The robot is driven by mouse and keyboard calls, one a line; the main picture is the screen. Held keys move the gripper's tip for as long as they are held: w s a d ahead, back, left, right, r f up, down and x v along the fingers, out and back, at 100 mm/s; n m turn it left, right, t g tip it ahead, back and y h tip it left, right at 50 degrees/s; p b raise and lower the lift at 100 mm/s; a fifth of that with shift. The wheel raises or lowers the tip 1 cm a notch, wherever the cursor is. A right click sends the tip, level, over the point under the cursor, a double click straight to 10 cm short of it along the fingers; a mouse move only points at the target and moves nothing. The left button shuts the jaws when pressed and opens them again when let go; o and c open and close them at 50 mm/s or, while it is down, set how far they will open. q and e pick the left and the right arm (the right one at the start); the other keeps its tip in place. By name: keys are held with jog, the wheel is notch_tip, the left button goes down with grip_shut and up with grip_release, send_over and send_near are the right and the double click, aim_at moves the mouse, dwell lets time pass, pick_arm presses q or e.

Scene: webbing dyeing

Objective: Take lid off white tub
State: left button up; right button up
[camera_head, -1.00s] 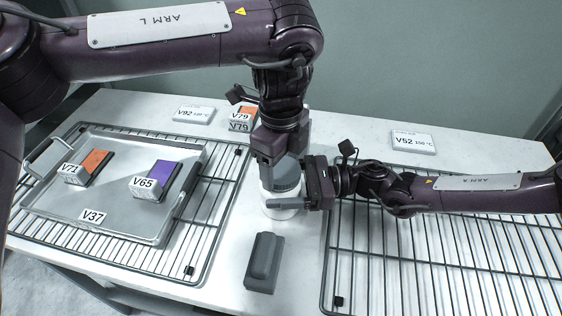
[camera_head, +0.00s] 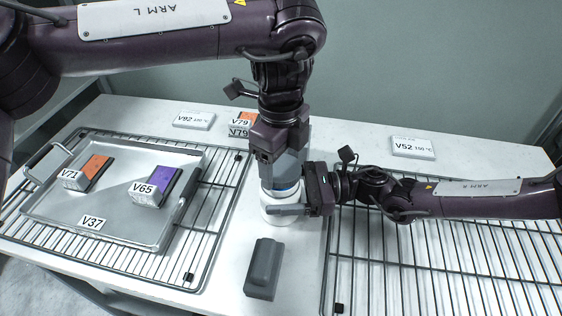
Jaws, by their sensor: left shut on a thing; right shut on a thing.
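The white tub (camera_head: 280,220) stands upright on the bench between the two racks, partly hidden by my grippers. My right gripper (camera_head: 287,209) comes in from the right and is shut around the tub's side. My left gripper (camera_head: 280,168) points down from above and is shut directly over the tub. It holds the grey lid (camera_head: 287,170), which is mostly hidden by the fingers. A blue band shows at the tub's top, just below the lid. I cannot tell how wide the gap between lid and tub is.
A metal tray (camera_head: 120,226) with orange block V71 (camera_head: 94,166) and purple block V65 (camera_head: 165,182) lies on the left wire rack (camera_head: 172,267). A dark grey block (camera_head: 264,268) lies in front of the tub. The right wire rack (camera_head: 440,270) is empty. Orange-topped V79 (camera_head: 240,118) stands behind.

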aim_at(281, 167)
pick_arm(q)
jog(key=shift+r, duration=2)
pick_arm(e)
jog(key=o, duration=1.9)
jog(key=shift+o, duration=0.2)
jog(key=shift+d, duration=0.1)
